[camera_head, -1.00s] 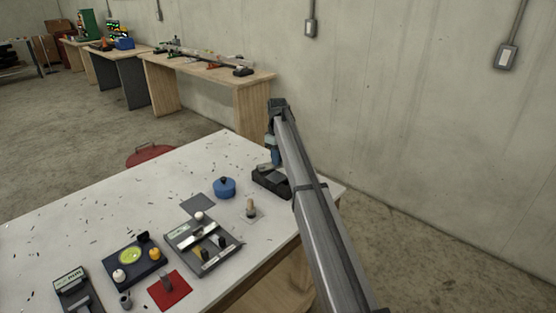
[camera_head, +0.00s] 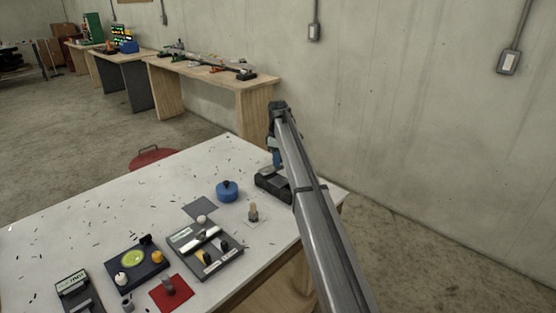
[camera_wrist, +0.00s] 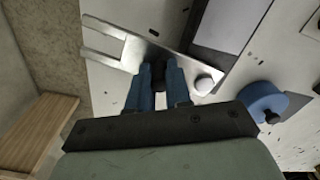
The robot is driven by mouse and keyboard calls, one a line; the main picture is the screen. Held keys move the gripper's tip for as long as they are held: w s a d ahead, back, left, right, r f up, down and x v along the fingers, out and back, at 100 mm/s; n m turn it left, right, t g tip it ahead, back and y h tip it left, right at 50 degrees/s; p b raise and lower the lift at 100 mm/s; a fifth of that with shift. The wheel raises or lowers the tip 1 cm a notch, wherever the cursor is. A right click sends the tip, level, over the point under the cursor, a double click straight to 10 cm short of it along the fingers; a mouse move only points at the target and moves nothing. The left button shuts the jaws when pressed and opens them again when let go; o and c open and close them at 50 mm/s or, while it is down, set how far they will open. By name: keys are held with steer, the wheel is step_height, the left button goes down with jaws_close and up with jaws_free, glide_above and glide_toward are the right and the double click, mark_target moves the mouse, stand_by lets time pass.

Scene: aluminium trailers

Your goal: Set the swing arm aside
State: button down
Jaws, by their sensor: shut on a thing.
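My gripper (camera_wrist: 158,88) has its blue fingers closed around a dark knob or post (camera_wrist: 158,72). This sits on a flat, bright metal piece with a forked end, which looks like the swing arm (camera_wrist: 125,45). The fork points to the upper left in the wrist view. In the head view my gripper (camera_head: 276,158) is at the table's far right corner, by a dark block-shaped thing (camera_head: 272,186). My arm hides part of that area, and the metal piece is not clear there.
The white table (camera_head: 100,205) carries a blue round pot (camera_head: 227,192), a small peg on a pale base (camera_head: 253,213), a dark tray (camera_head: 225,262), a dark plate with a yellow-green disc (camera_head: 133,259) and a red mat (camera_head: 170,293). The table's left and back surface is mostly clear, with scattered shavings.

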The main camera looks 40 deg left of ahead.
steer(key=c, duration=1.1)
jaws_free()
steer(key=shift+o, duration=0.2)
steer(key=shift+r, duration=0.1)
step_height(320, 180, up, 14)
steer(key=shift+d+f, duration=0.1)
steer(key=shift+f, duration=0.1)
